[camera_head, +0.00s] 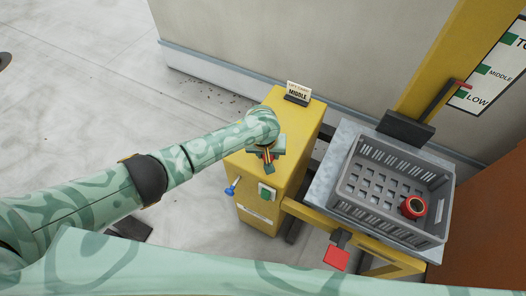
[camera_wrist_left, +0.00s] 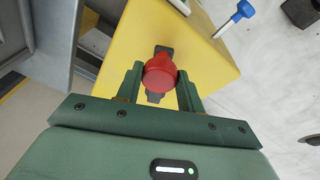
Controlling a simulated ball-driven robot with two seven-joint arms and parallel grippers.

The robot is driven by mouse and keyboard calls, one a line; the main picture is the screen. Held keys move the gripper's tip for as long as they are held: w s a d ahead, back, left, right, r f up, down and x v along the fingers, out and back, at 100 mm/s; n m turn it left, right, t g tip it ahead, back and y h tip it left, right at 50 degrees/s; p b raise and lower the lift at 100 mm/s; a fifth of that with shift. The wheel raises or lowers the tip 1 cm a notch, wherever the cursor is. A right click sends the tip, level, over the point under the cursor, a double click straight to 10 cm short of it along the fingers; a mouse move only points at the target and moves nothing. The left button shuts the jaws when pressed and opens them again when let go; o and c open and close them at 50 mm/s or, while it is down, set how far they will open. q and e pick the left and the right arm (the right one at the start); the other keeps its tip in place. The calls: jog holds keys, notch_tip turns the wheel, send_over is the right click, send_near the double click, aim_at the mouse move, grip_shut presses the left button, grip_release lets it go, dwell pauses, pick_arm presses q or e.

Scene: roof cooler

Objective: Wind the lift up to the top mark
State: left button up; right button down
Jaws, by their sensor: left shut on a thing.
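My left gripper (camera_head: 268,157) is over the top of the yellow winch box (camera_head: 290,125). In the left wrist view its two fingers (camera_wrist_left: 161,82) are shut on a red knob (camera_wrist_left: 160,72) on a dark crank part. The lift platform (camera_head: 345,150) carries a grey crate (camera_head: 385,215) with a red round object (camera_head: 413,207) inside. A red-tipped pointer (camera_head: 464,85) is close to the LOW mark on the white scale board (camera_head: 500,65), below MIDDLE. The top mark (camera_head: 510,38) is at the picture's edge. My right gripper is not in view.
A card reading MIDDLE (camera_head: 298,92) stands on the box's far end. A blue-knobbed lever (camera_head: 232,188) and a green switch (camera_head: 267,192) are on its near side. A red plate (camera_head: 337,257) sticks out below the crate. The floor at left is mostly clear.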

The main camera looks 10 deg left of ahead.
pick_arm(q)
jog(key=shift+s+d, duration=0.15)
jog(key=shift+d, duration=0.35)
jog(key=shift+w+d, duration=0.25)
jog(key=shift+d, duration=0.75)
jog(key=shift+w+d+b, duration=0.45)
jog(key=shift+d+b, duration=0.1)
jog(key=shift+d, duration=0.3)
jog(key=shift+w+d+b, duration=0.45)
jog(key=shift+d+b, duration=0.1)
jog(key=shift+w+d, duration=0.15)
